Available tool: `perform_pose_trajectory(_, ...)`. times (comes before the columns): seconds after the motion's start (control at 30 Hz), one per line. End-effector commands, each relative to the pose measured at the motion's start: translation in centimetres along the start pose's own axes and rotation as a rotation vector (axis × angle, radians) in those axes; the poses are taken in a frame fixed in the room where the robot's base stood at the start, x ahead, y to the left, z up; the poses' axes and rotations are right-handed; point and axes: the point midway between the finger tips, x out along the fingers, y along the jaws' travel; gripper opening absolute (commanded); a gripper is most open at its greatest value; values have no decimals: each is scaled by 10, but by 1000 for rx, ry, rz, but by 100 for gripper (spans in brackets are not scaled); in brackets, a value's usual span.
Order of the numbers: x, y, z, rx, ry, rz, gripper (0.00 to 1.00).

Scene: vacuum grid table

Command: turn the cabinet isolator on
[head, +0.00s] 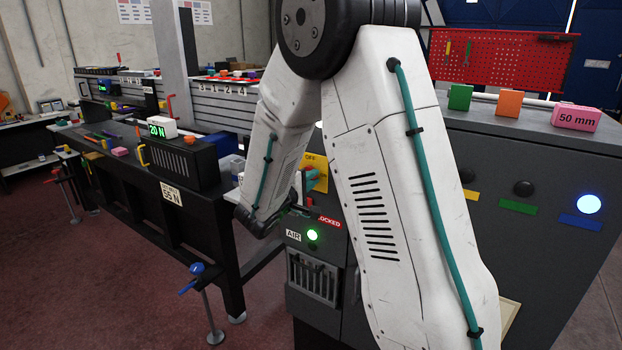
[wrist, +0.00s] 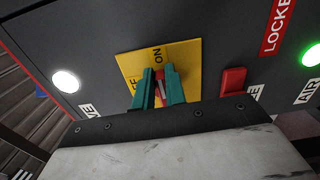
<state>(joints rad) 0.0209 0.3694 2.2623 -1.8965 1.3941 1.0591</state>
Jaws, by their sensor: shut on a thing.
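The cabinet isolator has a yellow plate (wrist: 130,66) with ON and part of OFF readable in the wrist view. Its red handle (wrist: 160,76) sits between the two green fingers of my gripper (wrist: 163,86), which is shut on it. In the head view the yellow plate (head: 316,163) shows beside my arm on the cabinet (head: 350,270), with OFF at its top. My gripper is mostly hidden there behind my arm. Part of the handle is covered by the fingers.
A red switch (wrist: 233,82) is right of the isolator. A green lamp (head: 312,235) glows by the AIR label, near a red LOCKED label (head: 330,221). A white lamp (wrist: 66,81) is lit at left. A black workbench (head: 200,215) stands left of the cabinet.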

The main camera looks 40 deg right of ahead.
Motion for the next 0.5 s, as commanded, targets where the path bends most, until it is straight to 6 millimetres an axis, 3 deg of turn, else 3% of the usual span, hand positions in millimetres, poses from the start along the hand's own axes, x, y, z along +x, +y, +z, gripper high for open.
perform_pose_trajectory(0.5, 0, -2, 0, 37, 0, -2, 0)
